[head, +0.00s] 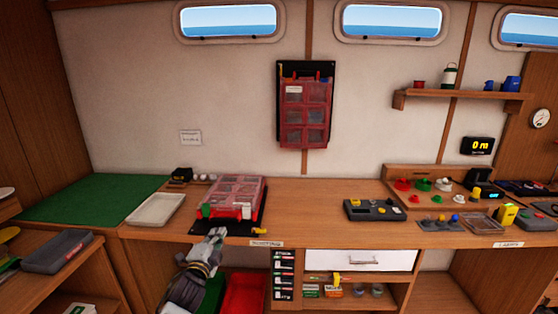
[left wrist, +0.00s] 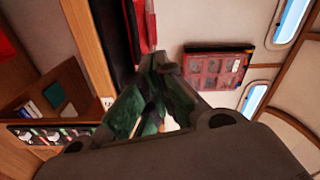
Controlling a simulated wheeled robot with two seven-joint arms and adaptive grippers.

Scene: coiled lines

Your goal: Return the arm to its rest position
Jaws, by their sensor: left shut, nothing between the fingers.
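My left gripper (head: 216,236) is at the front edge of the counter in the head view, just in front of the red-lidded organizer case (head: 232,191). It is shut and holds nothing. In the left wrist view its fingers (left wrist: 166,62) meet at the tips, close to the case's red edge (left wrist: 150,22); I cannot tell whether they touch it. The case lies on a black base on the counter with its clear red lid down. My right gripper is not in view.
A white tray (head: 155,209) and a green mat (head: 92,197) lie left of the case. A second red case (head: 305,107) hangs on the wall. A grey device (head: 374,210) stands to the right. Below the counter is a red bin (head: 244,292). The counter between case and device is clear.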

